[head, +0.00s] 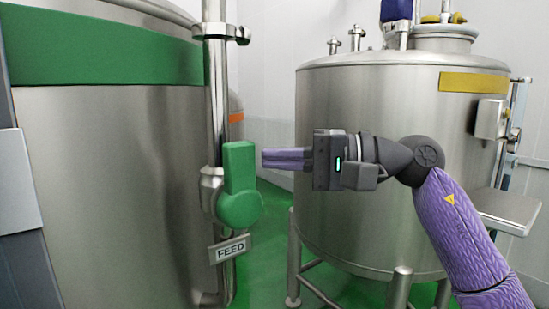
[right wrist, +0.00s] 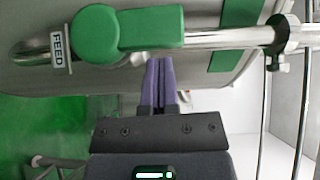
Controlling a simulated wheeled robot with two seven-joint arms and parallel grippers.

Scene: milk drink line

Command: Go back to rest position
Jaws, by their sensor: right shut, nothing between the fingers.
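My right gripper (head: 266,159) is shut and empty in the head view, its purple fingers pointing left at the green valve handle (head: 240,180). A small gap shows between the fingertips and the handle in the head view. The handle stands upright along the vertical steel pipe. In the right wrist view my shut purple fingers (right wrist: 158,62) point up the picture, just below the green handle (right wrist: 150,28). My left gripper is not in view.
A large steel tank (head: 110,190) with a green band fills the left. A FEED sign (head: 230,248) hangs below the valve on the pipe (head: 217,100). A second steel tank (head: 385,200) on legs stands behind my right arm. Green floor (head: 265,250) shows between the tanks.

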